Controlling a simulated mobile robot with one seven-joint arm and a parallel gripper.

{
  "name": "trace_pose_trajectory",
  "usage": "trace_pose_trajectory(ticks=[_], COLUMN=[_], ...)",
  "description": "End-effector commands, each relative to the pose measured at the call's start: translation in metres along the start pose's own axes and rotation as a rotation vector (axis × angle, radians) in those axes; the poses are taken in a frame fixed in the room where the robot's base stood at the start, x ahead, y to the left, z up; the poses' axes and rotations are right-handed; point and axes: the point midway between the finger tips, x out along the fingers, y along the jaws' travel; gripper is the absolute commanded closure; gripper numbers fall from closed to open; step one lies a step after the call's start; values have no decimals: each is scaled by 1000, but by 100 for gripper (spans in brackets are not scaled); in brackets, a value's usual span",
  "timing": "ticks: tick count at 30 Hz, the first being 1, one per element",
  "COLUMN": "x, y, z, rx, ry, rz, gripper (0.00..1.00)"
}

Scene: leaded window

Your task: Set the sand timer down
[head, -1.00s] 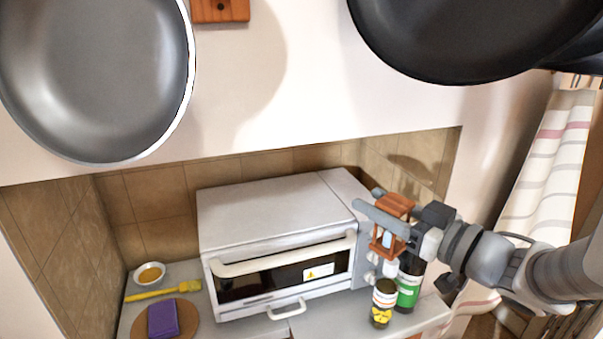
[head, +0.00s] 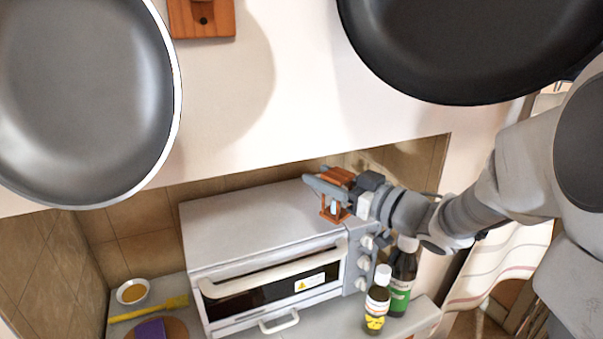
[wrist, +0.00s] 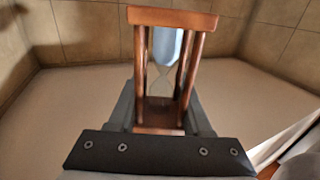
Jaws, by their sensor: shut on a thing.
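The sand timer (head: 334,208) has a reddish-brown wooden frame with posts around a glass. My gripper (head: 326,186) is shut on it. In the head view the timer appears over the right part of the top of the silver toaster oven (head: 245,215). In the wrist view the timer (wrist: 172,19) stands upright in the middle, its wooden plates at top and bottom. The pale flat oven top (wrist: 70,100) spreads out around it. I cannot tell whether the timer's base touches the oven top.
Two bottles (head: 377,302) (head: 402,280) stand right of the oven. A bowl (head: 133,291), a yellow brush (head: 150,309) and a purple cloth (head: 150,330) are at left. Two pans (head: 85,100) (head: 470,45) hang above. The oven's left top is clear.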

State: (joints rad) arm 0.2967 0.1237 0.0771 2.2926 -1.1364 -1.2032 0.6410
Motion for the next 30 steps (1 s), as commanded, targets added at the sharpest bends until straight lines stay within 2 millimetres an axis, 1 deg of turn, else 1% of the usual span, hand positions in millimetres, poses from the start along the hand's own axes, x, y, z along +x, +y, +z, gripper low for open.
trace_pose_trajectory(ticks=[1, 3, 9, 10, 12, 20, 25, 30], x=[13, 29, 66, 69, 66, 66, 65, 69], y=[4, 11, 26, 28, 28, 27, 27, 29], z=[-1, -1, -1, 3, 17, 39, 66, 70], rx=[2, 1, 0, 2, 5, 3, 4, -1], ry=[0, 1, 0, 0, -3, -1, -3, 0], rz=[-4, -4, -3, -1, 1, 1, 0, 1], gripper=[100, 100, 100, 100, 100, 100, 100, 100])
